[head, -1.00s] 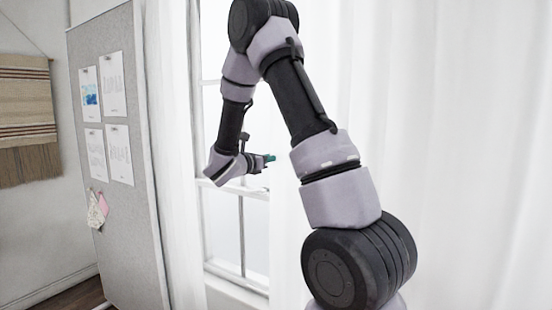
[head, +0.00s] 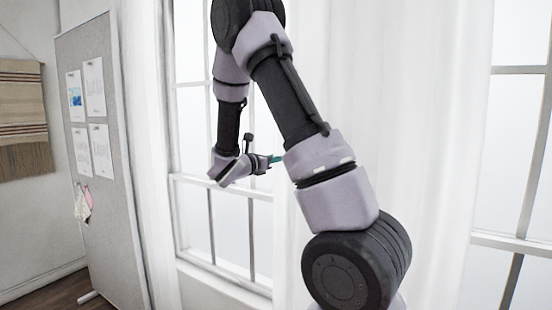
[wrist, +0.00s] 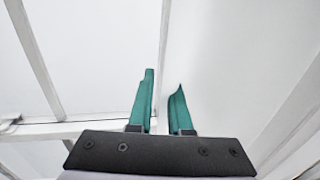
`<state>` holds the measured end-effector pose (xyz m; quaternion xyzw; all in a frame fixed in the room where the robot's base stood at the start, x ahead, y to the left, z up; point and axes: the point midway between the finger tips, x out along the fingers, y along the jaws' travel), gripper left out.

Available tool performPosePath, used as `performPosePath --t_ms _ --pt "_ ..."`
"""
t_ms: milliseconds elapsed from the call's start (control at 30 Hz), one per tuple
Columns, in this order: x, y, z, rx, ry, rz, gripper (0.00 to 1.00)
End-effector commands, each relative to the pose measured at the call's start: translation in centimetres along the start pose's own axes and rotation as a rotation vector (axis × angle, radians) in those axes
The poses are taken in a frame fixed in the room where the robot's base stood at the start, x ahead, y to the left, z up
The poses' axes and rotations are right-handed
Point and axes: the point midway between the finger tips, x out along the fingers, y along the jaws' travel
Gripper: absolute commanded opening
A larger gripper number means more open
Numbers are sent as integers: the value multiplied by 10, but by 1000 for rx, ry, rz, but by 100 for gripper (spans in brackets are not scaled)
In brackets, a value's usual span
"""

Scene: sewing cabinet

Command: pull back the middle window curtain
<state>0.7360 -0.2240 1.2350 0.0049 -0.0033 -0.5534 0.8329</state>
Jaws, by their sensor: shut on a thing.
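The middle curtain (head: 425,110) is a white, hanging cloth right of centre in the head view, behind my arm. Its right edge hangs beside an uncovered window pane. My gripper (head: 274,160) is at the curtain's left edge, its green fingertips partly hidden behind my arm. In the wrist view the two green fingers (wrist: 164,98) stand a little apart. A pale sheet, which looks like the curtain (wrist: 220,55), spreads from between them to the right. The gripper is shut on the curtain, though the exact grip is hard to see, white on white.
A left window (head: 225,225) with pale bars is uncovered behind my gripper. A right window (head: 515,150) shows at the right edge. A white curtain (head: 145,130) hangs at left, beside a grey pinboard (head: 115,200) with papers. A woven hanging (head: 22,115) is at far left.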

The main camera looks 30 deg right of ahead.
Motion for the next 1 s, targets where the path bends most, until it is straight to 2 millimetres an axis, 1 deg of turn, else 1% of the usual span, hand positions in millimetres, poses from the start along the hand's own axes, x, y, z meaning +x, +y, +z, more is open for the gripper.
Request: performPosePath --t_ms 200,533,567,600,633,900,1000 --pt "0 -6 -1 -2 1 -1 0" --pt "1 -9 -2 -4 2 -8 0" --pt "2 -9 -2 -4 2 -8 29" --pt "2 -9 -2 -4 2 -8 44" --pt "2 -9 -2 -4 1 -7 46" --pt "1 -7 -1 -2 1 -2 46" --pt "-4 -6 0 -1 1 0 46"
